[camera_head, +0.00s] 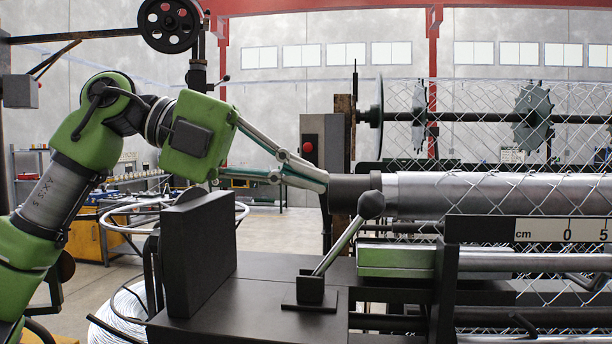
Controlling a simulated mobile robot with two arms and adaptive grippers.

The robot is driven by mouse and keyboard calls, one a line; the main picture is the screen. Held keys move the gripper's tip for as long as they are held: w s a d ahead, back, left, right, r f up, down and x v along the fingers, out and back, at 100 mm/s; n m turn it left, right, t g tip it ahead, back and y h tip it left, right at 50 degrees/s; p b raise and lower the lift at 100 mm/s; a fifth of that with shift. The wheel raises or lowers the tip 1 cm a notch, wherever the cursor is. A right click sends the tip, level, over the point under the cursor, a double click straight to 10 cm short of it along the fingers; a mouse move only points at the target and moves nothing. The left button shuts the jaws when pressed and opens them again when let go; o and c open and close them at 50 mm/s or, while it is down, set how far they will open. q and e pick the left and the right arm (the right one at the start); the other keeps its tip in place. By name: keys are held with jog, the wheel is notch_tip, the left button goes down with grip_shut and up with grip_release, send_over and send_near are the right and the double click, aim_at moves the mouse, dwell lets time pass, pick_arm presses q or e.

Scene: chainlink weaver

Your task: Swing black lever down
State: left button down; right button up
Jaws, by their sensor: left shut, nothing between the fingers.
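The black lever is a metal rod with a dark round knob (371,204) at its top and a black bracket (310,291) at its foot. It leans up and to the right from the dark machine bed. My left gripper (326,182) is shut and empty. Its tips are up and to the left of the knob, in front of or beside the dark end of the roller (352,190); I cannot tell whether they touch it. My right gripper is not in view.
A black upright plate (198,252) stands on the bed under my left gripper. Chain-link mesh (470,150) and a cm ruler (560,230) fill the right side. A red-button box (321,140) is behind.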

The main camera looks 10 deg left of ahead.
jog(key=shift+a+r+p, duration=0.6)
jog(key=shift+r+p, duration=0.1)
